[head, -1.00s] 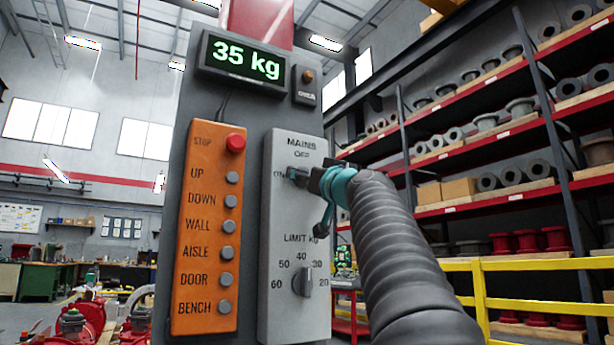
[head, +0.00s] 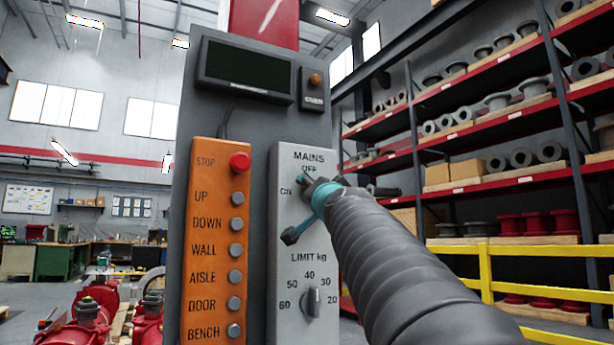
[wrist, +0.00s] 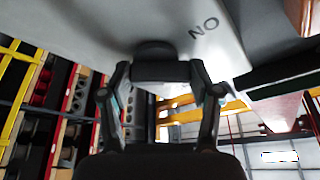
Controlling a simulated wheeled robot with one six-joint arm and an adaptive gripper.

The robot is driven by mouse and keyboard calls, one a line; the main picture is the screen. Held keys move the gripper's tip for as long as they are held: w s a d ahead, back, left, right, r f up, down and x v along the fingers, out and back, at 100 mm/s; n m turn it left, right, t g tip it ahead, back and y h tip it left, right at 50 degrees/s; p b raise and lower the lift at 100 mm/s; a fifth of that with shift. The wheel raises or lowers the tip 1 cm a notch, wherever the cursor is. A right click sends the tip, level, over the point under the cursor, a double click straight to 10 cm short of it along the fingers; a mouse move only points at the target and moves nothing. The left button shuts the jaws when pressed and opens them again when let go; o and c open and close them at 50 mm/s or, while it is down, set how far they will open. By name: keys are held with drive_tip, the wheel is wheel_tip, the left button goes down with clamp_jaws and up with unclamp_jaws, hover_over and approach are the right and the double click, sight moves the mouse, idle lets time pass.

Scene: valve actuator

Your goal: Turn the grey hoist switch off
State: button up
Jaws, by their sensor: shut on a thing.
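The grey control box (head: 286,255) has a MAINS switch at its top, with OFF printed above and ON to the left. My gripper (head: 314,188) is at this switch, shut on its knob, and hides most of it in the head view. In the wrist view the dark knob (wrist: 155,48) stands out from the grey box face between the fingers of my gripper (wrist: 166,74). The knob seems turned up toward OFF, but its pointer is largely covered. The weight display (head: 246,73) above is dark.
An orange button panel (head: 206,262) with a red STOP button (head: 240,162) is left of the box. The LIMIT kg knob (head: 312,303) is below my gripper. A yellow railing (head: 545,255) and red shelving (head: 465,185) stand at the right.

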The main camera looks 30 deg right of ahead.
drive_tip(key=shift+m+p, duration=0.55)
drive_tip(key=shift+m, duration=0.05)
drive_tip(key=o, duration=1.1)
drive_tip(key=shift+o, duration=0.2)
drive_tip(key=v, duration=1.2)
drive_tip(key=shift+a, duration=0.15)
drive_tip(key=shift+r, duration=0.15)
